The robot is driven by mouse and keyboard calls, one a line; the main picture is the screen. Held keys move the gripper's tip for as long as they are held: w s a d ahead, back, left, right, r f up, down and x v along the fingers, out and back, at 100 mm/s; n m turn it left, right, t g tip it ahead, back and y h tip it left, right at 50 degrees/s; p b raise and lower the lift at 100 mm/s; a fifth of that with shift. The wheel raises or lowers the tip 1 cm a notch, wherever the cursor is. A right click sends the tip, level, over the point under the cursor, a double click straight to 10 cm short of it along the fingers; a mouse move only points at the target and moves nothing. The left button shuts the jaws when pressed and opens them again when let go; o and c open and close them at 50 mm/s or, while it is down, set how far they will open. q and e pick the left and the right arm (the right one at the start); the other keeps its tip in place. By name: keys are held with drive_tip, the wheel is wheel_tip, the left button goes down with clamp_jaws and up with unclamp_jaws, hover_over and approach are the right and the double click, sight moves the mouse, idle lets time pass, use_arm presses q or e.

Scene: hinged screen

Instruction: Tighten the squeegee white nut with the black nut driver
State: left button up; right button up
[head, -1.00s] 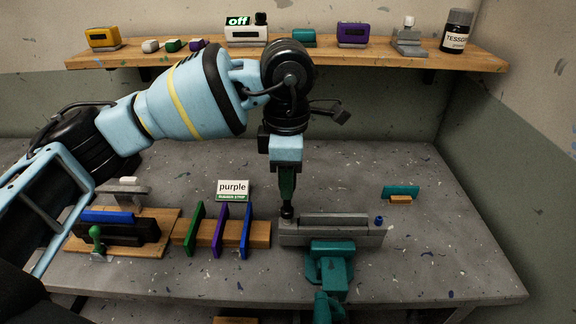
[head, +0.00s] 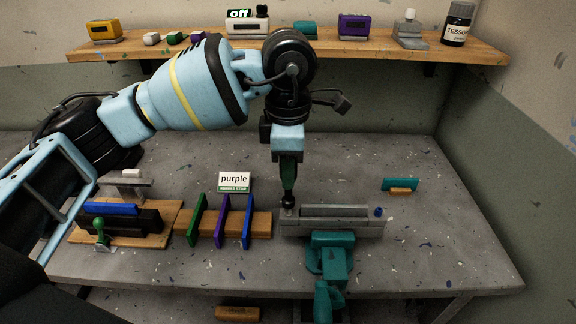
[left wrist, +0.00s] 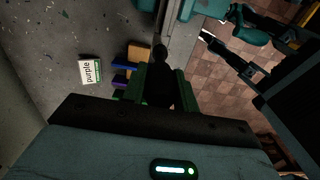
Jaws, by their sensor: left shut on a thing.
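My left gripper (head: 288,160) points straight down and is shut on the black nut driver (head: 288,190). In the left wrist view the driver (left wrist: 160,80) stands between the green fingers. The driver is upright, and its lower end is at the left end of the grey squeegee (head: 330,222). The white nut is not clearly visible; the driver's end covers that spot, and I cannot tell whether it sits on the nut. The squeegee lies level in a teal vise (head: 331,262). A blue nut (head: 378,211) is at its right end.
Left of the squeegee, a wooden rack (head: 262,224) holds green, purple and blue strips, with a "purple" sign (head: 234,181) behind. A wooden board with tools lies farther left. A teal squeegee piece (head: 400,184) lies back right. A shelf (head: 390,47) runs behind. The right bench is clear.

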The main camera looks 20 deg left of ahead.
use_arm(q)
drive_tip(key=shift+f, duration=0.95)
use_arm(e)
drive_tip(key=shift+s+f, duration=0.25)
drive_tip(key=shift+f, duration=0.1)
drive_tip(key=shift+w+r, duration=0.1)
drive_tip(key=shift+r, duration=0.05)
